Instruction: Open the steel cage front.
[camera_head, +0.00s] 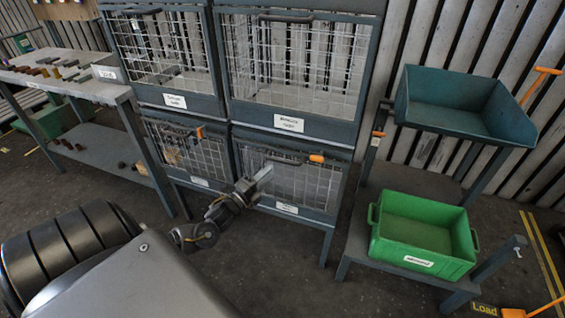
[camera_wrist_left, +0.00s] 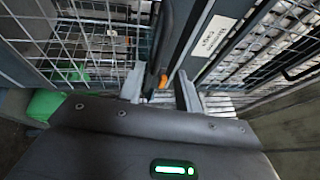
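A dark-framed steel wire cage rack (camera_head: 218,60) stands in the middle of the head view, with two mesh fronts above and two below. The lower right cage front (camera_head: 300,185) looks shut. It has a dark bar handle (camera_head: 270,158) along its top and a white label low down. My left gripper (camera_head: 262,178) is in front of this cage front, near its left part. In the left wrist view, its two fingers (camera_wrist_left: 160,92) stand apart, with a dark bar (camera_wrist_left: 160,40) and an orange piece (camera_wrist_left: 163,82) showing between them. I cannot tell whether they touch. My right gripper is not in view.
A green crate (camera_head: 412,228) sits on a low stand at the right, below a dark teal bin (camera_head: 455,100). A workbench (camera_head: 60,82) with small parts stands at the left. Floor in front of the rack looks clear.

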